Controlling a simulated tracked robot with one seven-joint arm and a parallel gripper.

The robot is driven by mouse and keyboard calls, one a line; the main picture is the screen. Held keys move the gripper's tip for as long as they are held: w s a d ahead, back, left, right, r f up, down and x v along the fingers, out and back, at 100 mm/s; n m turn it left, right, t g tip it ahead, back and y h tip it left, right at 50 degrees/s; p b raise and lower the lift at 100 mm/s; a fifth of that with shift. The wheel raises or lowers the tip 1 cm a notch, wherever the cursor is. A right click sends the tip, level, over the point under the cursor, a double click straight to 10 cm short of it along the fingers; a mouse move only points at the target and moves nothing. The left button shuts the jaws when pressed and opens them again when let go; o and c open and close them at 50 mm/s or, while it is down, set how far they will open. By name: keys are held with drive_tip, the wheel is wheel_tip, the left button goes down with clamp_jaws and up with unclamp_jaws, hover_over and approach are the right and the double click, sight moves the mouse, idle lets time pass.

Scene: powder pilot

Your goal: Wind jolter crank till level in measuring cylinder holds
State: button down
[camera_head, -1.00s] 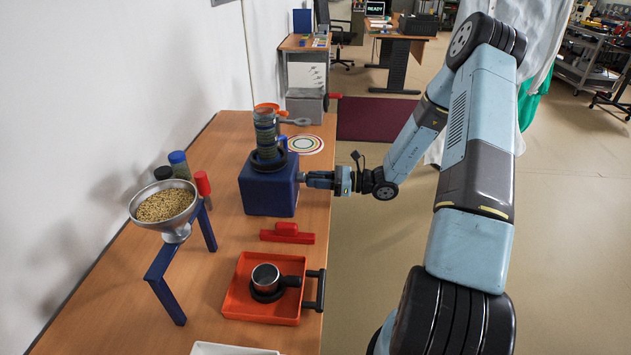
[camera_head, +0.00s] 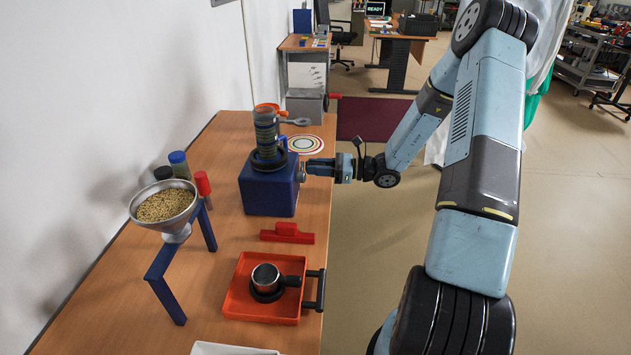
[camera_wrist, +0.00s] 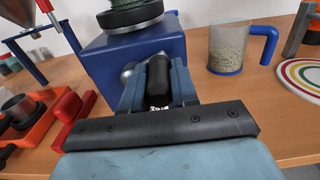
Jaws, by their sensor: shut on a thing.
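The jolter is a blue box (camera_head: 267,194) on the wooden table, with a dark collar on top. The measuring cylinder (camera_head: 266,132) stands upright in that collar with greenish-brown contents; its exact level is too small to read. The crank's black handle (camera_wrist: 158,78) sticks out from the box's right side. My gripper (camera_head: 306,168) is at that side, and in the wrist view its jaws (camera_wrist: 159,92) are shut around the black handle. The crank's hub shows partly behind the jaws.
A funnel of grain (camera_head: 165,206) stands on a blue stand at left. An orange tray (camera_head: 237,300) with a metal cup and a red brush-like tool (camera_head: 287,233) lie nearer. A clear mug of grain (camera_wrist: 228,48) and a ringed disc (camera_head: 306,144) are beyond the jolter.

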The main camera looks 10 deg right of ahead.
drive_tip(key=shift+s, duration=0.15)
drive_tip(key=shift+s+a+r, duration=0.25)
drive_tip(key=shift+s+r, duration=0.4)
drive_tip(key=shift+r, duration=0.25)
drive_tip(key=shift+s, duration=0.1)
drive_tip(key=shift+s+a+r, duration=0.15)
drive_tip(key=shift+s+a, duration=0.05)
drive_tip(key=shift+s, duration=0.3)
drive_tip(key=shift+s+a+r, duration=0.15)
drive_tip(key=shift+s, duration=0.3)
